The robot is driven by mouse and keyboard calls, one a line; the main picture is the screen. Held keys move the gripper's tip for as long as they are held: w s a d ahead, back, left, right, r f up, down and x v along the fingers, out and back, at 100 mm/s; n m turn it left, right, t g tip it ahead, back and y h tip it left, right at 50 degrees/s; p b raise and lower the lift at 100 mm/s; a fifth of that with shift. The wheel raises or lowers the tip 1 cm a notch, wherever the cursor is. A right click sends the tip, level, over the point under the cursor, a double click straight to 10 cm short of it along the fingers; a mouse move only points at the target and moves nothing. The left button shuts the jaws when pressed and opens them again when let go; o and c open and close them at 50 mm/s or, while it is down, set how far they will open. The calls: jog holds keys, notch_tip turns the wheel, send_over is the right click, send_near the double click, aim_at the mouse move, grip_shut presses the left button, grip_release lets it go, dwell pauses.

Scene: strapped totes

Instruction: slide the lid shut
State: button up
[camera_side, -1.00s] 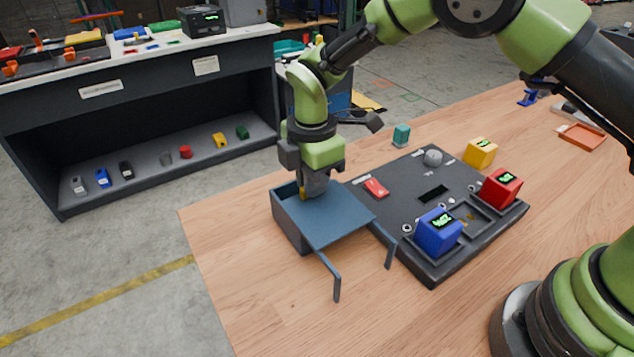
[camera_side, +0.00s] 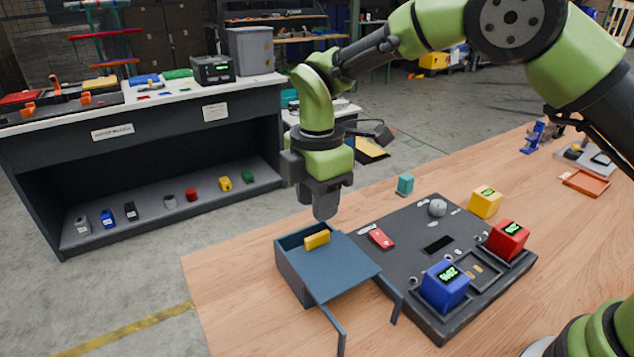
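The dark blue-grey box (camera_side: 291,276) stands at the table's left side. Its flat lid (camera_side: 342,272) sits partly off it, extending toward the front right over two rails (camera_side: 337,326). A strip of the box's opening shows at the back left. A yellow grip (camera_side: 317,239) stands up near the lid's back edge. My gripper (camera_side: 325,212) is above and slightly behind the yellow grip, pointing down and apart from it. Its fingers overlap from this side, so I cannot tell how far apart they are. Nothing shows held in it.
A dark board (camera_side: 405,240) beside the box on the right carries a blue cube (camera_side: 444,286), a red cube (camera_side: 508,240) and a red piece (camera_side: 381,238). A yellow cube (camera_side: 485,202) and a teal block (camera_side: 405,184) stand behind it. Bare table lies front left.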

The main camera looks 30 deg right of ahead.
jog(key=shift+r, duration=1.7)
jog(key=shift+d, duration=0.15)
jog(key=c, duration=0.6)
jog(key=d+t, duration=0.1)
jog(key=d, duration=0.1)
jog(key=d+f+t, duration=0.1)
jog(key=d, duration=0.1)
jog(key=shift+f+m+h, duration=0.2)
jog(key=shift+m+h, duration=0.2)
grip_shut()
jog(key=t+y, duration=0.4)
jog(key=y, duration=0.1)
send_near(313, 251)
jog(key=f, duration=0.1)
jog(key=s+a+f, duration=0.1)
jog(key=f, duration=0.2)
jog(key=shift+s+a+f, duration=0.2)
jog(key=shift+a, duration=0.15)
jog(key=w, duration=0.3)
jog(key=shift+w+a+f, duration=0.1)
jog(key=shift+f, duration=0.05)
jog(key=shift+w, duration=0.55)
